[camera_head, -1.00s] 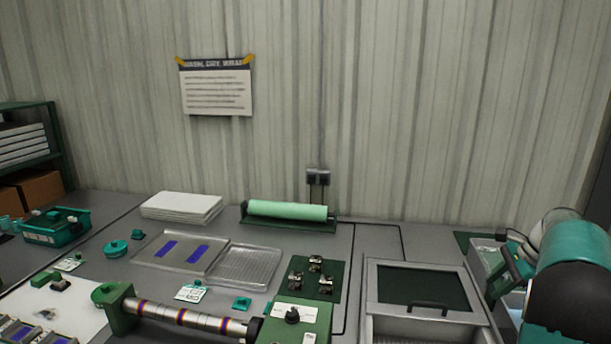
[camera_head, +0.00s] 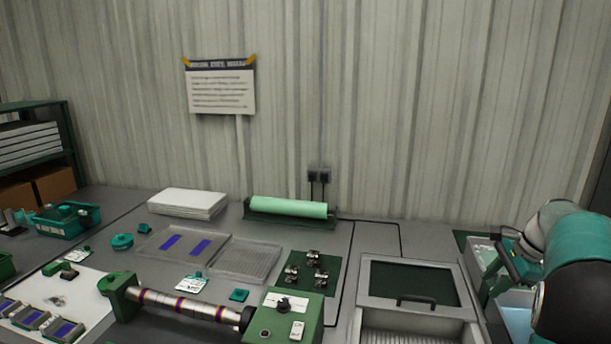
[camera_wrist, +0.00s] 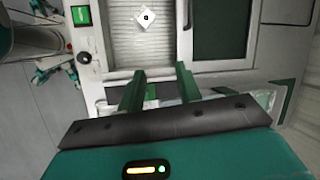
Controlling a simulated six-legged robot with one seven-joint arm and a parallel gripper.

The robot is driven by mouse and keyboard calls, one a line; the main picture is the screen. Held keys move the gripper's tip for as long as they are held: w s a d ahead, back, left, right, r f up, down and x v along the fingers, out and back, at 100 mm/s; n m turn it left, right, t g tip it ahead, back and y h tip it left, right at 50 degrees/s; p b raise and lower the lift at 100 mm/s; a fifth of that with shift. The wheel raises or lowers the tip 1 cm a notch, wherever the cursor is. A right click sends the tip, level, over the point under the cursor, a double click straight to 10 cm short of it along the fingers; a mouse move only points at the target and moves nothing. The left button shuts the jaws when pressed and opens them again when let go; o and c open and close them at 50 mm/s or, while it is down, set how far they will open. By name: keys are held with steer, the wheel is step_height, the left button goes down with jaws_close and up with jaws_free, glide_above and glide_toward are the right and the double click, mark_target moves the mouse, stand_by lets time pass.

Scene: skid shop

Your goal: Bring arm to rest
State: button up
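My arm stands at the right edge of the head view, and its teal links hide part of what lies behind them. In the wrist view my gripper (camera_wrist: 158,88) shows two green fingers that stand apart with a gap between them. No object shows held between them. Beyond the fingers lie a ribbed tray surface (camera_wrist: 140,45) and a dark panel in a light frame (camera_wrist: 258,28). A small white block (camera_wrist: 146,19) with a black dot lies on the ribbed surface.
A box with a dark lid (camera_head: 412,284) stands at the front right, beside a bin (camera_head: 484,254) near my arm. A roller device (camera_head: 185,306), a green roll (camera_head: 288,208), clear trays (camera_head: 243,263) and a white stack (camera_head: 188,203) crowd the bench. A corrugated wall closes the back.

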steer(key=s+a+r+n+h, duration=0.1)
steer(key=s+a+r+n, duration=0.2)
steer(key=a, duration=0.4)
steer(key=s+a+r+n, duration=0.2)
steer(key=s+a+n, duration=0.15)
steer(key=a, duration=0.35)
steer(key=s+a+r+n+h, duration=0.1)
steer(key=s+a+r+n, duration=0.2)
steer(key=a, duration=0.4)
steer(key=s+a+f+n+t, duration=0.1)
steer(key=s+a+f+n, duration=0.1)
steer(key=s+a+n, duration=0.2)
steer(key=s+a+f+n+t+h, duration=0.1)
steer(key=s+a+f+n, duration=0.2)
steer(key=s, duration=0.8)
steer(key=a+n, duration=0.2)
steer(key=a, duration=0.1)
steer(key=shift+a+f, duration=0.2)
steer(key=shift+a, duration=0.2)
steer(key=shift+s+d+n, duration=0.1)
steer(key=shift+n, duration=0.15)
